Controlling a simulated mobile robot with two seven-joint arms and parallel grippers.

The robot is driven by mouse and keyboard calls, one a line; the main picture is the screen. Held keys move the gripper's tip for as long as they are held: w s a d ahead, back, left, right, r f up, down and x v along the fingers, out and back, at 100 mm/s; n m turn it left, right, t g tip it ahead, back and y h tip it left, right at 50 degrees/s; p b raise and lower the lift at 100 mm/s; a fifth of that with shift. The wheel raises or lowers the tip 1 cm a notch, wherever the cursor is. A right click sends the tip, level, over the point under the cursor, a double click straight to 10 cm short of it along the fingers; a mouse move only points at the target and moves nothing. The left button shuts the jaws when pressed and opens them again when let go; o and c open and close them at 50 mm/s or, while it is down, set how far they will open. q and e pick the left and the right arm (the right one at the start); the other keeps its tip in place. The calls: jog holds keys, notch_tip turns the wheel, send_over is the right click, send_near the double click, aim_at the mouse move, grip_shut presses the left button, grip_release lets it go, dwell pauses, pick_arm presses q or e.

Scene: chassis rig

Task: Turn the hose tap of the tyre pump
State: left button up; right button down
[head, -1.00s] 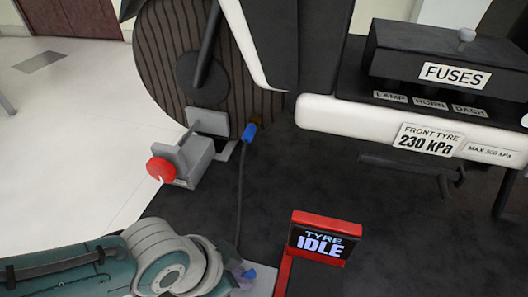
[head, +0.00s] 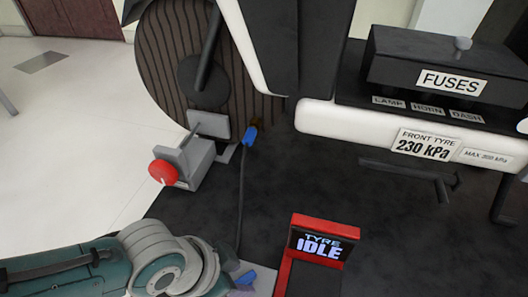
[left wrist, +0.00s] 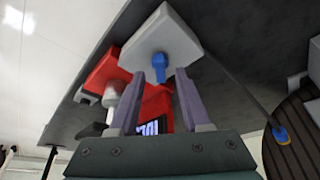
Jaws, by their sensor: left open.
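The tyre pump has a red-framed display (head: 323,240) reading "TYRE IDLE", at the bottom middle of the head view. The blue hose tap (left wrist: 160,63) stands out from a pale block (left wrist: 168,38) in the left wrist view. A small part of the blue tap (head: 246,278) shows in the head view beside my left gripper (head: 243,291). In the left wrist view, my left gripper (left wrist: 160,84) is open, with its two purple-grey fingers either side of the tap's lower end. I cannot tell whether either finger touches it. My right gripper is not in view.
A dark hose (head: 241,190) runs up to a blue connector (head: 250,135) at the wheel (head: 165,60). A red knob (head: 163,172) sits on a grey stand left of it. A fuse box (head: 450,75) and white bar stand at the upper right.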

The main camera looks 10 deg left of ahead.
pick_arm(q)
jog(key=p+v, duration=0.6)
jog(key=v, duration=0.2)
jog(key=shift+r+p, duration=0.3)
jog(key=shift+p, duration=0.05)
jog(key=shift+a, duration=0.1)
